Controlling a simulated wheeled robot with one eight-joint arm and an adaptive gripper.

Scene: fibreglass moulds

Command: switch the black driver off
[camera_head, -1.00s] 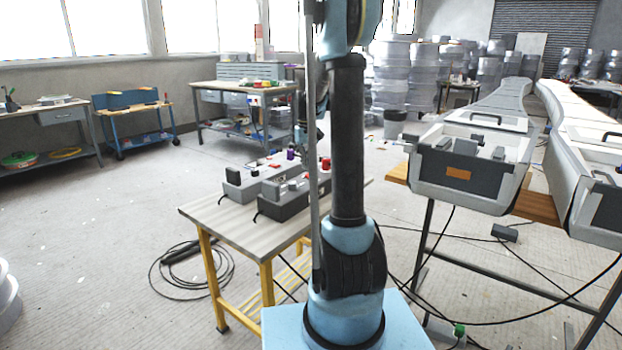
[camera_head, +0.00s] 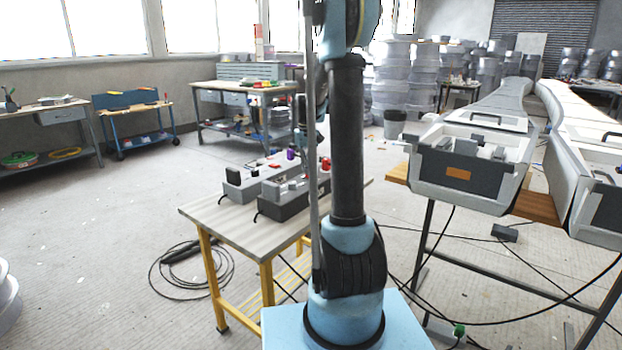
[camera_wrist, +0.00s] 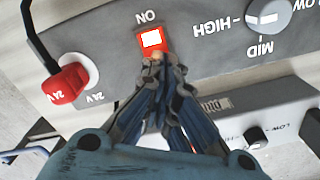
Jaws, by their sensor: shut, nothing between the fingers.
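In the wrist view, a dark grey driver panel (camera_wrist: 205,50) fills the upper part, its lettering upside down. It has a red switch (camera_wrist: 151,41) with a bright white middle, next to the word ON. A red plug (camera_wrist: 67,80) and a light grey knob (camera_wrist: 268,14) marked MID and HIGH flank it. My gripper (camera_wrist: 158,60) is shut, with its tips at the switch's lower edge; I cannot tell whether they touch. In the head view, two box-shaped drivers stand side by side on a table, the nearer one (camera_head: 283,208) darker; my arm hides part of them.
A second unit (camera_wrist: 275,118) with a black knob lies beside the panel in the wrist view. The wooden table (camera_head: 205,213) has yellow legs, with a cable coil (camera_head: 190,270) on the floor to its left. A large mould (camera_head: 470,180) stands on the right.

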